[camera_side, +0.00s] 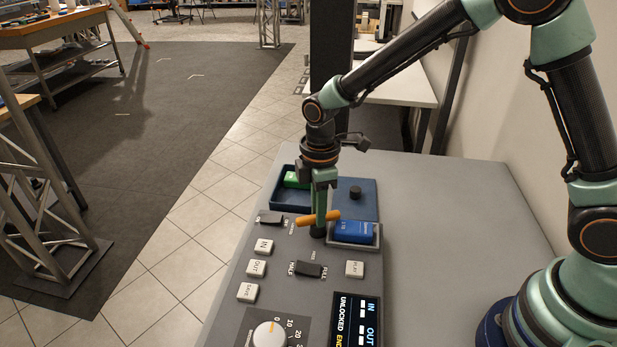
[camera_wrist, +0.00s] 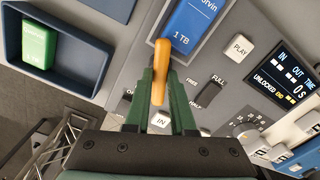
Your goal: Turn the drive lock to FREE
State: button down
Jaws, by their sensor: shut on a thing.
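The drive lock is an orange bar handle (camera_side: 332,215) on the grey panel, beside the bay of the blue drive (camera_side: 354,232). My gripper (camera_side: 319,222) points down and is shut on the handle. In the wrist view the orange handle (camera_wrist: 162,60) runs up between the green fingers of my gripper (camera_wrist: 159,98), its far end beside the blue 1 TB drive (camera_wrist: 196,25). My fingers hide the handle's pivot. The screen (camera_wrist: 277,72) reads UNLOCKED.
A dark blue tray (camera_side: 275,192) with a green drive (camera_side: 293,180) lies behind. Black rocker switches (camera_side: 309,269), a PLAY button (camera_side: 355,269), several white buttons (camera_side: 256,268) and a dial (camera_side: 270,335) lie nearby. The table (camera_side: 450,225) right of the panel is clear.

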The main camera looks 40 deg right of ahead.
jog(key=n, duration=1.2)
jog(key=shift+n, duration=0.4)
dwell(0.3)
jog(key=c, duration=0.8)
grip_release()
jog(key=shift+o, duration=0.2)
notch_tip(320, 180, up, 12)
jog(key=shift+r, duration=0.1)
